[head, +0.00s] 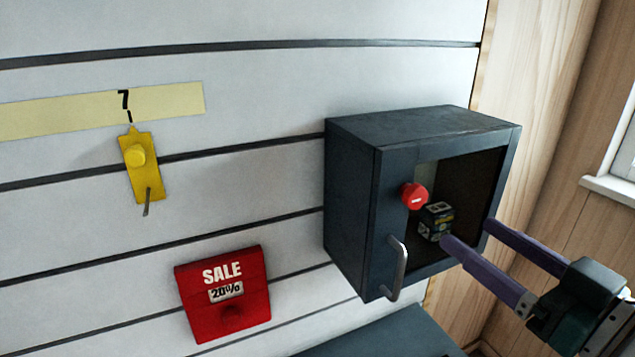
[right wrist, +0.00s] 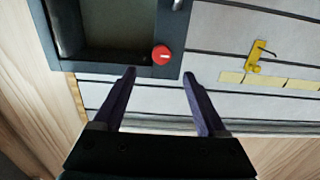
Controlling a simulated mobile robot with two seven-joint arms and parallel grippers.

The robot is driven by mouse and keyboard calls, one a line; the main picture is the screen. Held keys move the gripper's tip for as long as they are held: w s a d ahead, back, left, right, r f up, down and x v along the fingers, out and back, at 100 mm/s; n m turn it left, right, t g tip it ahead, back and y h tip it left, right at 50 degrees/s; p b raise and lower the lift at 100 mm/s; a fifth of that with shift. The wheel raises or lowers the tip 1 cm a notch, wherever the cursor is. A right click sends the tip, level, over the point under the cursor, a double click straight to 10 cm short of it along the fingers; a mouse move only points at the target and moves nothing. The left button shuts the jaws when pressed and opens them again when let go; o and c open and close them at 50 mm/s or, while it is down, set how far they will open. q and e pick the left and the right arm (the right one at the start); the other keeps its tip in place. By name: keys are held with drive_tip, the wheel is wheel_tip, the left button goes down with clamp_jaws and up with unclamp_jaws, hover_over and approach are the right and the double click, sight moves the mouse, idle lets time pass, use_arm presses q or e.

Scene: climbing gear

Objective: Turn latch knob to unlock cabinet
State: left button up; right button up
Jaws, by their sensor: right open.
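The dark grey cabinet (head: 350,200) is mounted on the slatted white wall, with a window in its front and a metal handle (head: 397,268). The red latch knob (head: 414,196) with a white mark sits on the front frame above the handle. My right gripper (head: 466,232) is open and empty in front of the cabinet, with its purple fingertips below and to the right of the knob. In the right wrist view, the knob (right wrist: 162,55) appears just past the fingertips (right wrist: 158,73), between their lines and apart from them. My left gripper is not in view.
A small dark box (head: 437,221) shows through the cabinet window. A yellow hook holder (head: 140,175) under a "7" strip (head: 60,115) and a red SALE sign (head: 215,275) are on the wall at left. A dark surface (head: 385,335) lies below the cabinet.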

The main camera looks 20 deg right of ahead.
sight(419, 200)
drive_tip(key=w, duration=0.6)
drive_tip(key=w+a, duration=0.1)
drive_tip(key=w, duration=0.2)
drive_tip(key=shift+p, duration=0.3)
clamp_jaws()
